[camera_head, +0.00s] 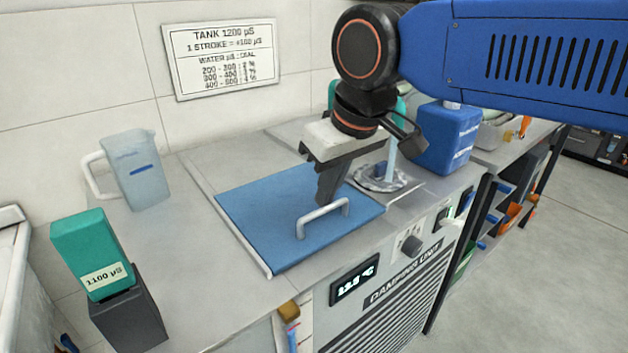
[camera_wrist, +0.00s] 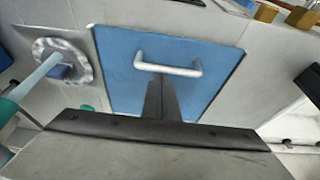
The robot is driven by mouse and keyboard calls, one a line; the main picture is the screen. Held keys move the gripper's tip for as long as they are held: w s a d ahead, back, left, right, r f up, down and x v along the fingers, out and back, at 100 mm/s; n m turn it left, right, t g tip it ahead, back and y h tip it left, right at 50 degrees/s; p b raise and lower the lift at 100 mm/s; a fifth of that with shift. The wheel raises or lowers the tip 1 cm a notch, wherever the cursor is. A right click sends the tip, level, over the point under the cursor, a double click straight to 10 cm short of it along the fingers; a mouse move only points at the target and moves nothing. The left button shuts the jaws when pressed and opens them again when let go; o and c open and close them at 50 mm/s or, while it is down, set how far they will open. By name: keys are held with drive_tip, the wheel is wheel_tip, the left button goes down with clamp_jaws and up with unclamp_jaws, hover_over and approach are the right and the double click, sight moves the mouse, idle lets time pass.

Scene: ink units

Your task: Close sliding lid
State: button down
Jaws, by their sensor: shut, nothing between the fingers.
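The blue sliding lid (camera_head: 277,218) lies flat on the top of the grey damping unit in the head view. A light grey bar handle (camera_head: 322,211) stands up from it near its front right edge. In the wrist view the lid (camera_wrist: 120,70) fills the middle, with the handle (camera_wrist: 167,69) across it. My gripper (camera_head: 326,200) is shut and empty, pointing down over the lid just behind the handle. In the wrist view its fingertips (camera_wrist: 162,82) show beside the bar. I cannot tell whether they touch it.
A clear jug (camera_head: 138,170) stands at the left of the counter. A green container (camera_head: 92,254) sits on a dark block at the front left. A blue canister (camera_head: 448,138) stands right of my arm. A round fitting (camera_head: 378,178) is right of the lid.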

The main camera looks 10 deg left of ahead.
drive_tip(key=shift+s+d+f, duration=0.15)
drive_tip(key=shift+s, duration=0.05)
idle(0.3)
drive_tip(key=v, duration=1.7)
drive_tip(key=w+d+f+m+t+h, duration=0.1)
drive_tip(key=w+d+f+m, duration=0.25)
drive_tip(key=d+f, duration=1.15)
drive_tip(key=s+d+f+m+h, duration=0.1)
drive_tip(key=s+d+f+m, duration=0.1)
drive_tip(key=d+f, duration=0.5)
drive_tip(key=s+d+f+m+t, duration=0.1)
drive_tip(key=s+d+f+m, duration=0.2)
drive_tip(key=d+f, duration=0.3)
wheel_tip(320, 180, down, 4)
drive_tip(key=shift+s+d+f+h, duration=0.2)
drive_tip(key=shift+s+d+h, duration=0.2)
drive_tip(key=shift+s, duration=0.45)
drive_tip(key=shift+m, duration=0.25)
